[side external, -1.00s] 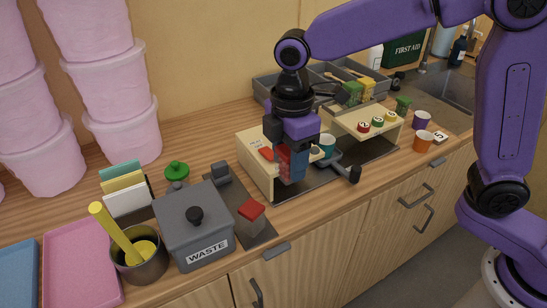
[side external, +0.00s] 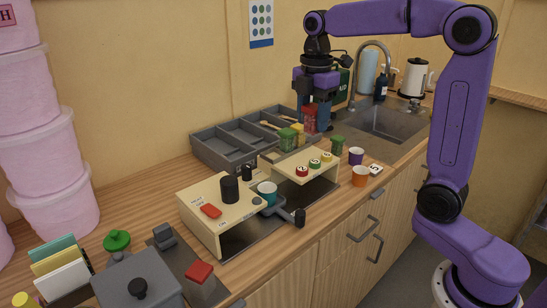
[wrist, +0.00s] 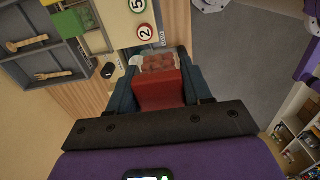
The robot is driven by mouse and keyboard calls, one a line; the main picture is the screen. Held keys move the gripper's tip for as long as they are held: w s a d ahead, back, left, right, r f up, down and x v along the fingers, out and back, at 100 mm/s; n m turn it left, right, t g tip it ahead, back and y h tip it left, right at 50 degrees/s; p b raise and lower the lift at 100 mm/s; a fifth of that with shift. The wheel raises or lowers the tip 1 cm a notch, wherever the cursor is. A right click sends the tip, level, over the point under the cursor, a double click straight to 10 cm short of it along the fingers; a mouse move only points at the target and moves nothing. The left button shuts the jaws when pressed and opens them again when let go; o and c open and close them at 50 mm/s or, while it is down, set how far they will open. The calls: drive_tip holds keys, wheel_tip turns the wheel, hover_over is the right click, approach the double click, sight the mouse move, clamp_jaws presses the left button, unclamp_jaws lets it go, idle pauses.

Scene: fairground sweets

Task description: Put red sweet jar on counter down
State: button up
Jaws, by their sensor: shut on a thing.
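The red sweet jar (side external: 309,118) is between the fingers of my gripper (side external: 309,125), at the back of the counter (side external: 345,208) near the sink. In the wrist view the jar's red lid (wrist: 160,90) lies between the dark blue fingers, with red sweets (wrist: 158,63) showing in its clear body beyond. My gripper is shut on the jar. I cannot tell from the side view whether the jar touches the counter, as its lower end is partly hidden behind other jars.
A smaller green jar (side external: 337,146), purple cup (side external: 356,156) and orange cup (side external: 360,176) are in front. The grey divided tray (side external: 222,156) is left; the sink (side external: 385,123) is right.

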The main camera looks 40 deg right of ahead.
drive_tip(key=shift+w+d, duration=0.25)
drive_tip(key=w+f, duration=0.3)
drive_tip(key=w, duration=0.1)
drive_tip(key=w+f, duration=0.3)
drive_tip(key=w, duration=0.1)
drive_tip(key=w+f, duration=0.3)
drive_tip(key=w, duration=0.2)
drive_tip(key=shift+d+f, duration=0.1)
drive_tip(key=shift+w+f, duration=0.2)
drive_tip(key=shift+f, duration=1.6)
drive_tip(key=shift+f, duration=0.2)
drive_tip(key=o, duration=1.2)
drive_tip(key=shift+r, duration=0.1)
